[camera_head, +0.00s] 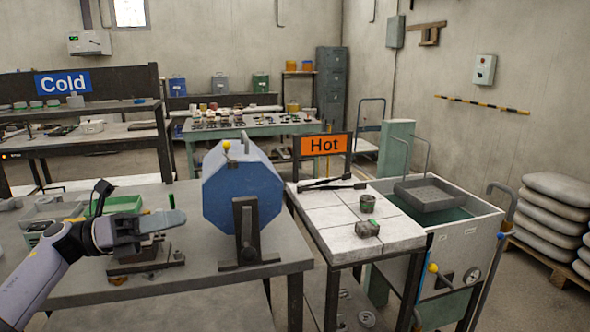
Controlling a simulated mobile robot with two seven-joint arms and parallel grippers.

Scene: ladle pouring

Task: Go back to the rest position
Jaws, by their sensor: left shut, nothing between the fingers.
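My left gripper (176,219) reaches in from the left on its grey arm. It is shut with nothing held. It appears above the grey workbench (215,280), in front of a dark metal fixture (145,262) that it partly hides. I cannot tell whether it touches the fixture. A blue drum (240,190) on a dark stand is to the right of the gripper, apart from it. My right gripper does not show.
A white-topped table (345,240) with an orange Hot sign (324,145) stands right of the bench. It bears a black long-handled tool (330,184) and small dark pieces (367,203). A quench-like tank (465,240) is farther right. A green bin (115,204) lies behind my arm.

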